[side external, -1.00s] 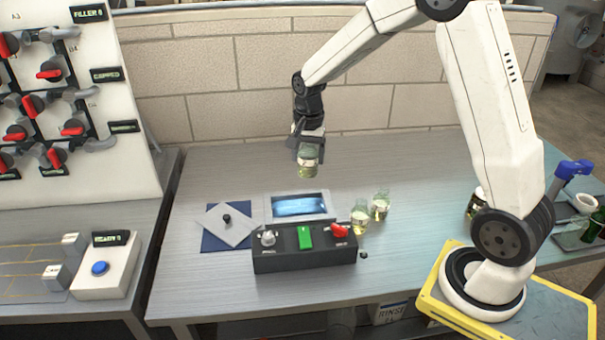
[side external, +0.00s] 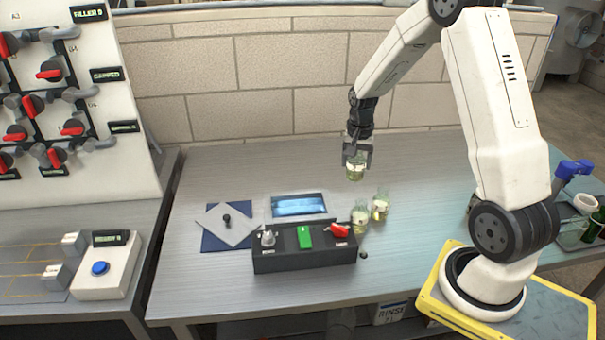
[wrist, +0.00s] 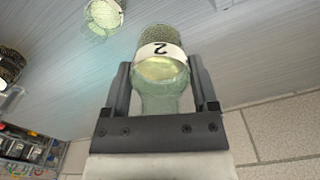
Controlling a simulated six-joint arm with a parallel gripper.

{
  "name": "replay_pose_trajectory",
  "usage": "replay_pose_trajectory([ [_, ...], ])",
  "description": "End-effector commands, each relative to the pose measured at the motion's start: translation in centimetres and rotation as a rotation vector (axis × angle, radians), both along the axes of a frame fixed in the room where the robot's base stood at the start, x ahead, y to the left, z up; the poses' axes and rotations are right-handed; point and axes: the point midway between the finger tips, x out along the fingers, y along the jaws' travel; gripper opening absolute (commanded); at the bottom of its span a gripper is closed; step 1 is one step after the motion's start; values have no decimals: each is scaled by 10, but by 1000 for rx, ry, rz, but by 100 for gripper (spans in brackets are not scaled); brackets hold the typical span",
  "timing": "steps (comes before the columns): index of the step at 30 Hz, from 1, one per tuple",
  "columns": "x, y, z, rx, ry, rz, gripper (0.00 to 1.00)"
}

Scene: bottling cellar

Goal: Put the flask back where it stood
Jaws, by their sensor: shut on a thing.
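My gripper (side external: 357,150) is shut on a glass flask (side external: 355,170) and holds it in the air above the table, behind the two standing flasks. In the wrist view the held flask (wrist: 162,72) sits between the fingers and carries a white label with a 2. It holds a pale yellow-green liquid. Two similar flasks stand on the table beside the black control box, a front one (side external: 360,217) and one a little behind to the right (side external: 381,206). One standing flask (wrist: 103,14) shows at the top of the wrist view.
The black control box (side external: 303,258) has a knob, a green button and a red lever. Behind it lies a blue-lit panel (side external: 299,205); to its left, a grey plate (side external: 229,226) lies on a blue mat. A small black piece (side external: 364,255) lies near the box. The table's back is clear.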

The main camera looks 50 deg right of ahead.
Motion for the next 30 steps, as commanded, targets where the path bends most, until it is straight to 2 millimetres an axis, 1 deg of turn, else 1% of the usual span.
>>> replay_pose_trajectory([
  [1,0,1,-12,2,3,0,0],
  [3,0,1,-25,2,3,0,0],
  [6,0,0,-41,1,2,0,0],
  [9,0,0,-52,0,0,0,0],
  [13,0,0,-58,-1,0,0,0],
  [23,1,0,-62,0,-1,0,0],
  [30,0,0,-73,0,1,0,0],
])
